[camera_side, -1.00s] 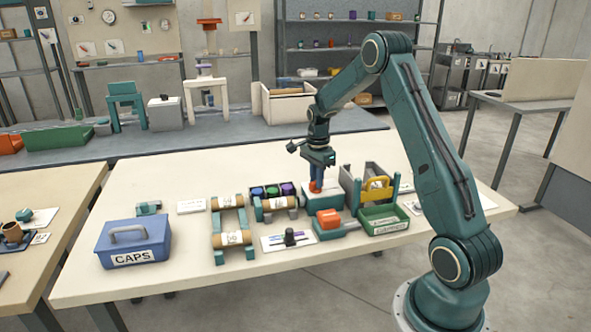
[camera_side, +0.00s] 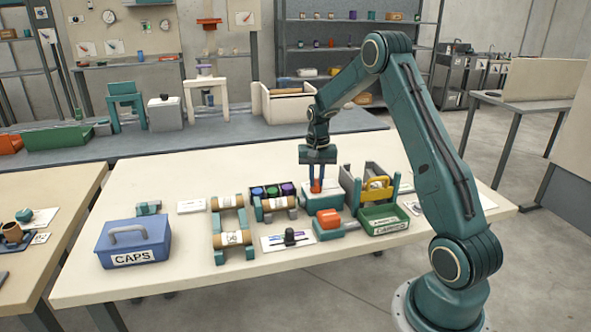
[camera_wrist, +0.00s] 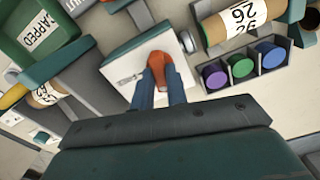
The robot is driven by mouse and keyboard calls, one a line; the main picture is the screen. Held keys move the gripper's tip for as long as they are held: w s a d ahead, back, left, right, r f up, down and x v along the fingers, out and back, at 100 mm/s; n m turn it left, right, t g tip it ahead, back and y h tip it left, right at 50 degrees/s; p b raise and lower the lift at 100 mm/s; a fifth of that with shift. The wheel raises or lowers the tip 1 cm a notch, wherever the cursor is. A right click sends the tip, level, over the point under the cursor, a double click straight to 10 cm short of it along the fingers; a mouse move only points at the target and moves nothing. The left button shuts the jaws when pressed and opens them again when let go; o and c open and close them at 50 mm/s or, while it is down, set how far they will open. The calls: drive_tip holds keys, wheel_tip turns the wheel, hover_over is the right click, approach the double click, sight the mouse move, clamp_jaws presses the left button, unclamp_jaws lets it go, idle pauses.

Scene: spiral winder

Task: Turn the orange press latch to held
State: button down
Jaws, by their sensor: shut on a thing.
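The orange press latch (camera_side: 316,186) stands on a white-topped teal block (camera_side: 323,200) near the middle of the table. My gripper (camera_side: 316,184) is above the block, pointing down, with its blue fingers shut on the latch. In the wrist view the orange latch (camera_wrist: 161,70) sits between the two fingertips (camera_wrist: 160,86), over the white top plate. A small grey mark shows on the plate beside it. The fingers hide part of the latch, and I cannot read its exact setting.
Left of the latch is a rack of coloured caps (camera_side: 272,191) and cardboard rolls on stands (camera_side: 230,238). A green tray (camera_side: 384,218) and a grey holder with a yellow handle (camera_side: 377,187) stand close on the right. A blue CAPS box (camera_side: 133,243) is at the left.

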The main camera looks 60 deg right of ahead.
sight(316, 181)
drive_tip(key=shift+n, duration=1.4)
drive_tip(key=c, duration=1.4)
unclamp_jaws()
wheel_tip(316, 181, up, 14)
